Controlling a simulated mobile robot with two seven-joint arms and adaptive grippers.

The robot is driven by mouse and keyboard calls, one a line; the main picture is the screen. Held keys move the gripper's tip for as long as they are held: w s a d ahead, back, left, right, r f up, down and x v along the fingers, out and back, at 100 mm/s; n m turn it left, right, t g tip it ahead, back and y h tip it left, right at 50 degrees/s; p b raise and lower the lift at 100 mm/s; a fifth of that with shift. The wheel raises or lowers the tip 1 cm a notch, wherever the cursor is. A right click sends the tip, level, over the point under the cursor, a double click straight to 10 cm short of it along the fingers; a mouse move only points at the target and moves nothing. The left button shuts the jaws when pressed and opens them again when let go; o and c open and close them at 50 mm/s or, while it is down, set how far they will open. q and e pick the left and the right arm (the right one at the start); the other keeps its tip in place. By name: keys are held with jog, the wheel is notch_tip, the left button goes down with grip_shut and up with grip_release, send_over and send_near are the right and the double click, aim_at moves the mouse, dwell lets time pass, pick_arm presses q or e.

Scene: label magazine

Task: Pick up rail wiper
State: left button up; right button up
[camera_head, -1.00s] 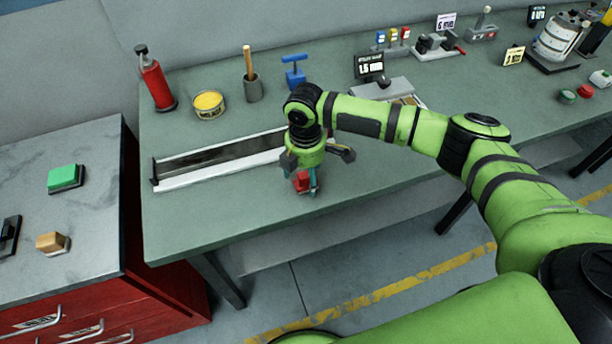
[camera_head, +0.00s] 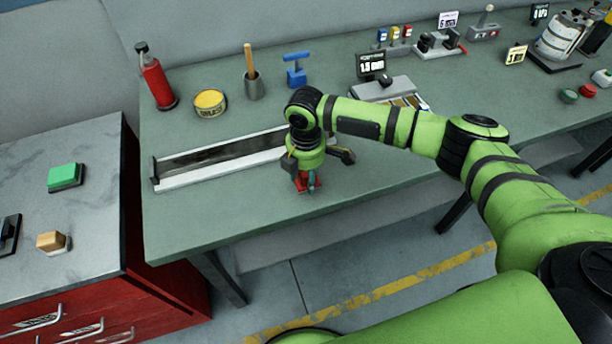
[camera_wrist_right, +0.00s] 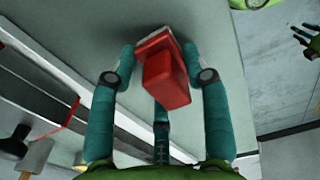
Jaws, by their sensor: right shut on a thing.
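The rail wiper (camera_head: 307,182), a small red block with a paler flat base, is at my right gripper on the green bench top, near the front edge. It also shows in the right wrist view (camera_wrist_right: 168,82), its red body between the teal fingers. My right gripper (camera_head: 306,186) points down from above and is shut on the rail wiper. Its fingers partly hide the wiper in the head view. I cannot tell whether its base still touches the bench.
A long metal rail tray (camera_head: 205,168) lies just left of my right gripper. Behind stand a red bottle (camera_head: 156,82), a yellow tin (camera_head: 209,103), a grey cup (camera_head: 253,88) and a blue-handled tool (camera_head: 295,72). The bench front left is clear.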

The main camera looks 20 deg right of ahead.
jog(key=shift+w+r, duration=0.1)
jog(key=shift+r, duration=0.35)
notch_tip(320, 180, up, 3)
jog(key=shift+f+b, duration=0.1)
jog(key=shift+b, duration=0.75)
jog(key=s+d+r+b, duration=0.2)
jog(key=d+r, duration=0.5)
jog(key=d, duration=0.4)
jog(key=shift+d+b, duration=0.3)
jog(key=shift+b, duration=0.25)
